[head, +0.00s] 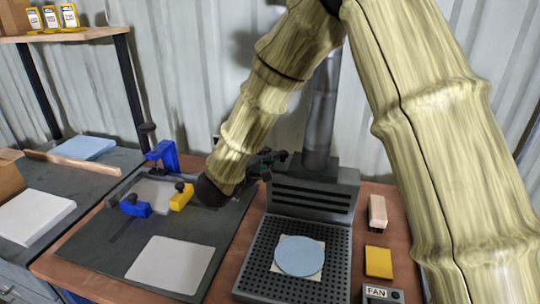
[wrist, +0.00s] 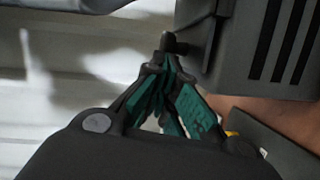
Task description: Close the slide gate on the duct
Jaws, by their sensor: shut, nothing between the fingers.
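The grey metal duct (head: 322,110) rises from the back of a dark slotted housing (head: 330,180), partly behind my arm. My gripper (head: 281,157) is at the left side of the duct's base, just above the housing. In the wrist view my gripper (wrist: 162,62) is shut and empty, its fingertips at a small dark knob (wrist: 172,42). The knob sticks out beside the dark slotted housing (wrist: 225,50) and may be the gate's handle. Tips and knob look in contact or nearly so. The gate plate itself cannot be made out.
A blue disc (head: 299,256) lies on a pale square on the perforated plate (head: 258,283). Blue and yellow clamps (head: 181,197) stand on the dark mat (head: 95,245) at left. A yellow block (head: 378,262) and a FAN switch box (head: 382,294) are at right. The corrugated wall (head: 200,80) is close behind.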

